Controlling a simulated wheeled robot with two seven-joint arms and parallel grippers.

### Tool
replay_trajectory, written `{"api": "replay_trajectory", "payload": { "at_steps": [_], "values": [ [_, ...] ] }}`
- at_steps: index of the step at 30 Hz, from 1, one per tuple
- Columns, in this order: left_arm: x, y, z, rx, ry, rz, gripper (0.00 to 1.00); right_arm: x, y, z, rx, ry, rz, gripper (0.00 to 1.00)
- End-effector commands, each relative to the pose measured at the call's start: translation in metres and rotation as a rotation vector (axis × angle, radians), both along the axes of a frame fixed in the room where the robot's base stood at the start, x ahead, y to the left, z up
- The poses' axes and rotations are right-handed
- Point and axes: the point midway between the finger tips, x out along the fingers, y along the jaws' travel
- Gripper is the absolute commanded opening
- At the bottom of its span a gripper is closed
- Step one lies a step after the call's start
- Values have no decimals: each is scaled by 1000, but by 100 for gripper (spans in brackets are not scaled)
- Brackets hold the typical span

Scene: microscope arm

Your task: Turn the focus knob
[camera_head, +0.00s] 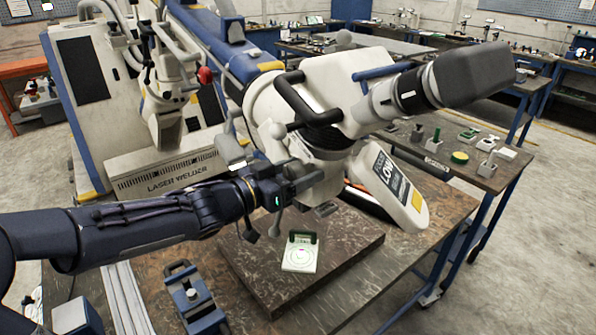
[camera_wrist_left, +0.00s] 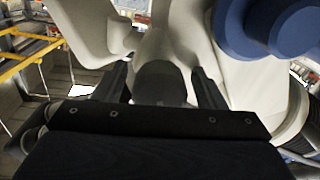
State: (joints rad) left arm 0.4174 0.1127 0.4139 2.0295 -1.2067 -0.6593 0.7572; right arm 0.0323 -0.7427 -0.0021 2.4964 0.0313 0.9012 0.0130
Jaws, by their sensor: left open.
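The large white microscope head (camera_head: 322,82), with a black handle and dark grey eyepieces, hangs over the workbench. My left gripper (camera_head: 300,184) is at its lower left side, close against the white body. In the left wrist view, my left gripper (camera_wrist_left: 159,74) is open, one finger on each side of a dark, round-ended knob (camera_wrist_left: 160,84). The knob sits between the fingers, in front of the white housing. Whether either finger touches it I cannot tell. In the head view the knob is not clearly visible behind the gripper. My right gripper is not in view.
Below the head, a dark stone slab (camera_head: 345,250) carries a small white-green dial piece (camera_head: 300,252). A blue-grey clamp block (camera_head: 190,298) stands on the bench at front left. A white laser welder (camera_head: 150,165) is behind my left arm. Small tools lie on the bench at right.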

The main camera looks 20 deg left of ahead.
Motion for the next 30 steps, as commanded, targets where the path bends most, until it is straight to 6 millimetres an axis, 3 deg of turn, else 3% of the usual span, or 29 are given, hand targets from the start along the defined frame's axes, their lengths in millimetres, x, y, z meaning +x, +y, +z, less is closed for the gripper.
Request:
{"api": "replay_trajectory", "payload": {
  "at_steps": [2, 12, 20, 30],
  "values": [
    [0, 0, 0, 0, 0, 0, 63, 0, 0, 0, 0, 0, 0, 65],
    [0, 0, 0, 0, 0, 0, 21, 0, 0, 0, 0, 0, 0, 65],
    [0, 0, -1, 28, -22, -1, 21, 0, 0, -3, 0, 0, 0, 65],
    [0, 0, -2, 195, -151, 0, 21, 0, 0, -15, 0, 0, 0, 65]
  ]
}}
